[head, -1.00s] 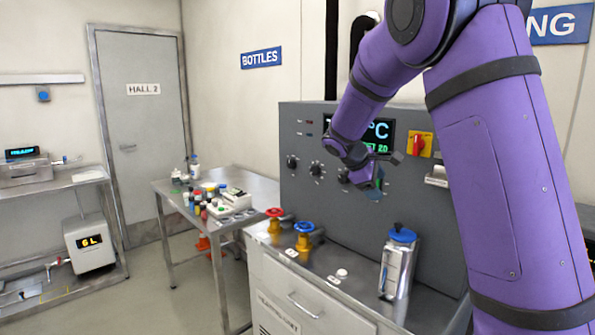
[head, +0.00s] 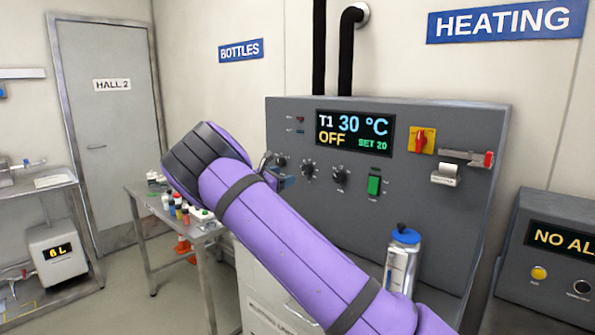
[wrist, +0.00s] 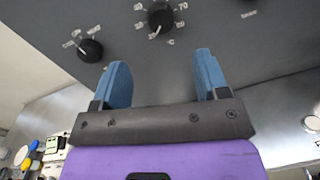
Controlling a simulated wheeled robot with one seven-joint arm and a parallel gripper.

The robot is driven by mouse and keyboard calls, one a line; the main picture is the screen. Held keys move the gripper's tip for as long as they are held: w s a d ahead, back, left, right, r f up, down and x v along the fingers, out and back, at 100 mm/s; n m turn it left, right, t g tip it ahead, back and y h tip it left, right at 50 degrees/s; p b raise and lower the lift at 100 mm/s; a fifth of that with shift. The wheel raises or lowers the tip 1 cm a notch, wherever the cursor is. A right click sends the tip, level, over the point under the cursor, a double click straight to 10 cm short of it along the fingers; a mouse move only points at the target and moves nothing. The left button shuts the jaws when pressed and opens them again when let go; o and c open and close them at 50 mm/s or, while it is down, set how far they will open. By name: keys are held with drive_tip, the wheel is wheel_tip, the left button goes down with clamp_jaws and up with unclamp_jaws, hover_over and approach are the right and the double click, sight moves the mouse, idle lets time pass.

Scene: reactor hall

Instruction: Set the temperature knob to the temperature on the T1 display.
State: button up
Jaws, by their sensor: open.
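The T1 display (head: 355,132) on the grey heating panel reads 30 °C, with OFF and SET 20 below. The temperature knob is black with a white numbered dial marked °C; it is at the top centre of the wrist view (wrist: 160,20) and appears to be the middle knob (head: 308,170) in the head view. Its exact pointer setting is too small to read surely. My gripper (wrist: 160,65) is open and empty, its blue fingers apart from the knob, which lies beyond the fingertips. In the head view its fingers (head: 284,182) show partly behind my arm.
Another dial knob (wrist: 90,49) is left of the temperature knob. A third knob (head: 340,175), a green switch (head: 374,186) and a red-yellow switch (head: 421,140) are further right. A blue-capped flask (head: 402,255) stands before the panel. A bottle table (head: 150,190) is at left.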

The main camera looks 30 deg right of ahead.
sight(305, 169)
drive_tip(key=x, duration=1)
drive_tip(key=shift+d, duration=0.3)
drive_tip(key=c, duration=0.9)
